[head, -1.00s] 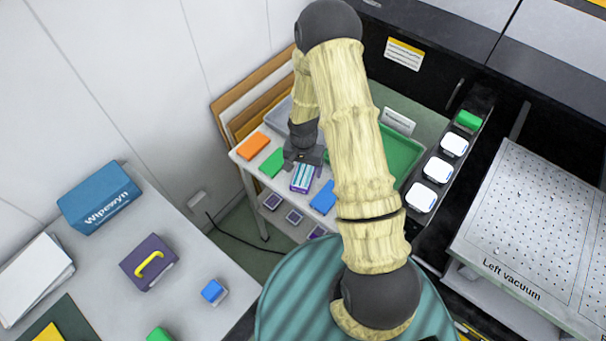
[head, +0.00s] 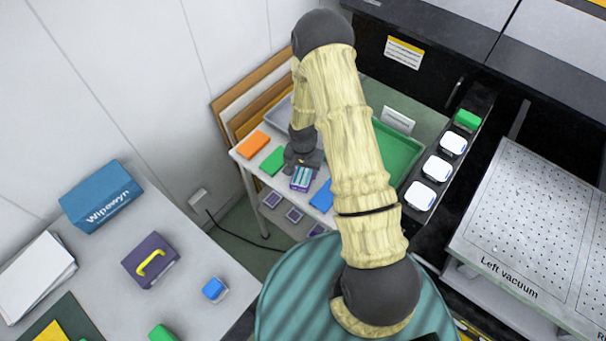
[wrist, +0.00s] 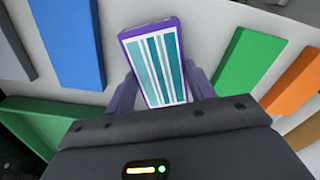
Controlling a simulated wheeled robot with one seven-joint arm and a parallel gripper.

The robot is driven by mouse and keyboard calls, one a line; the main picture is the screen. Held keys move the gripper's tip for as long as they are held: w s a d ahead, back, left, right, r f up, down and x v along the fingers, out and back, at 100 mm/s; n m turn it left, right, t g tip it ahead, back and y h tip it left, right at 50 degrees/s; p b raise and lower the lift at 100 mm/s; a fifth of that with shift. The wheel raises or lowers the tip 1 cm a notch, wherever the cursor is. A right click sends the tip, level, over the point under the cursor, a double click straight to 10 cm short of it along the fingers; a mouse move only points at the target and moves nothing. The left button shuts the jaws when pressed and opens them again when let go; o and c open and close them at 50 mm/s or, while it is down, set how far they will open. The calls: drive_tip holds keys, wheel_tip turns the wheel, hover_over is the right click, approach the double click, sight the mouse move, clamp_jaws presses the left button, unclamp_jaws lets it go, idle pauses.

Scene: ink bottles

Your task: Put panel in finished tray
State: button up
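The panel with teal and white stripes and a purple edge (head: 301,181) is on the small white table, near its front edge. It also shows in the wrist view (wrist: 160,60). My gripper (head: 303,165) is low over the panel's far end. In the wrist view the fingers of my gripper (wrist: 165,88) stand on either side of the panel, very close to its long edges. Whether they touch it is unclear. A green tray (head: 410,152) lies on the right of the table, partly behind my arm. A grey tray (head: 283,108) is at the back. I cannot read which is the finished tray.
An orange block (head: 252,144) and a green block (head: 272,161) lie left of the panel, a blue one (head: 322,197) right of it. A small sign (head: 398,120) stands behind the green tray. White-capped bottles (head: 436,168) line a dark rail at right.

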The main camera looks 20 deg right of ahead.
sight(304, 173)
drive_tip(key=c, duration=0.3)
drive_tip(key=shift+r, duration=0.15)
drive_tip(key=shift+c, duration=0.2)
drive_tip(key=shift+w+r, duration=0.15)
drive_tip(key=shift+r, duration=0.5)
wheel_tip(304, 173, up, 8)
drive_tip(key=b, duration=0.2)
drive_tip(key=shift+s+r, duration=0.25)
